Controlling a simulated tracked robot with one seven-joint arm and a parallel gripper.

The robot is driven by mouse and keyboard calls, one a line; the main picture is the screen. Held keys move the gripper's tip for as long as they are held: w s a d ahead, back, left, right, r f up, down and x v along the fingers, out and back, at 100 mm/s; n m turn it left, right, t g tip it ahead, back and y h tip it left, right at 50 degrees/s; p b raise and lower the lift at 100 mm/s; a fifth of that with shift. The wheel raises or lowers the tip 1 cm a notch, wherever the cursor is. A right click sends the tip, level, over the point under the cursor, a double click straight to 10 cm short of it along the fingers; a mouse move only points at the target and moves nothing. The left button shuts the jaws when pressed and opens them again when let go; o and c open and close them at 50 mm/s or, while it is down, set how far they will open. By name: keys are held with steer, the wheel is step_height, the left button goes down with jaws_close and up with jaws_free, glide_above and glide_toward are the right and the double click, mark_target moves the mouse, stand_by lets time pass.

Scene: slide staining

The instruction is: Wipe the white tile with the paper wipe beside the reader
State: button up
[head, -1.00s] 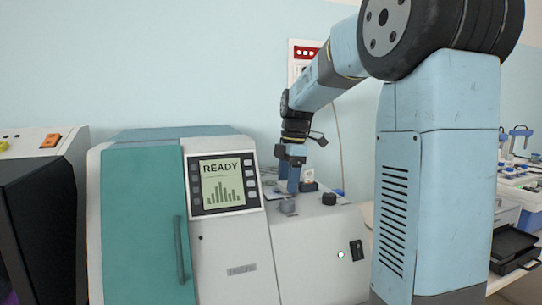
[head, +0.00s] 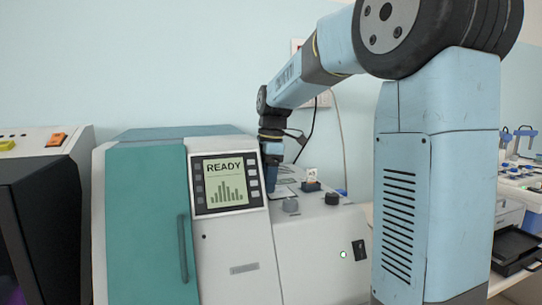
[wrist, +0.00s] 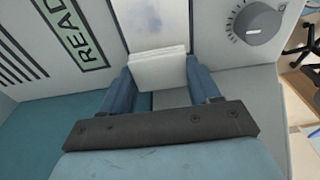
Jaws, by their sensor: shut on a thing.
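My gripper (wrist: 159,70) is shut on the folded white paper wipe (wrist: 158,72), which spans between its two blue fingers in the wrist view. The white tile (wrist: 165,22), with faint bluish smudges, lies just beyond the wipe at the top of that view. The wipe overlaps the tile's near end in the picture; I cannot tell whether they touch.
The reader (head: 145,215) has a teal door and a display (head: 225,183) showing READY. Two knobs (head: 291,205) (head: 332,198) stand up near its top front edge; a grey dial (wrist: 258,22) shows in the wrist view.

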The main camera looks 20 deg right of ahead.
steer(key=shift+d+r, duration=0.15)
steer(key=shift+r, duration=3.2)
steer(key=shift+d, duration=0.15)
